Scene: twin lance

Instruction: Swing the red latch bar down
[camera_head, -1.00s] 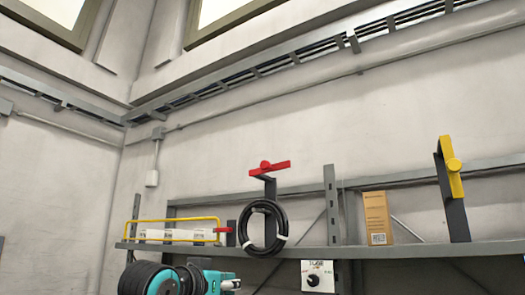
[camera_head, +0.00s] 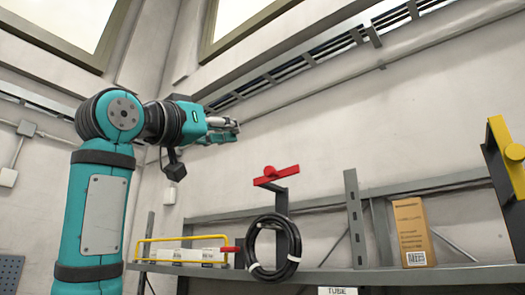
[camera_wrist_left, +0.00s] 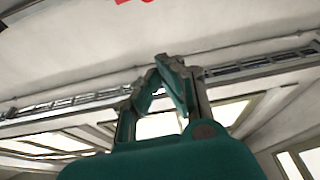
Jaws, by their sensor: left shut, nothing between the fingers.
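The red latch bar (camera_head: 276,176) lies nearly level, its right end slightly higher, on top of a dark grey post above the shelf. A red piece at the top edge of the left wrist view (camera_wrist_left: 130,1) is cut off by the frame. My left gripper (camera_head: 236,127) is shut and empty, up and to the left of the red bar and apart from it. Its fingers also show in the left wrist view (camera_wrist_left: 163,62). A yellow latch bar (camera_head: 508,150) stands steep on a second dark post at the right edge. My right gripper is not in view.
A coiled black cable (camera_head: 254,244) hangs in front of the red bar's post. The grey shelf (camera_head: 330,276) carries a yellow wire rack (camera_head: 145,250), a grey upright (camera_head: 355,215) and a cardboard box (camera_head: 412,230). The wall space above the red bar is clear.

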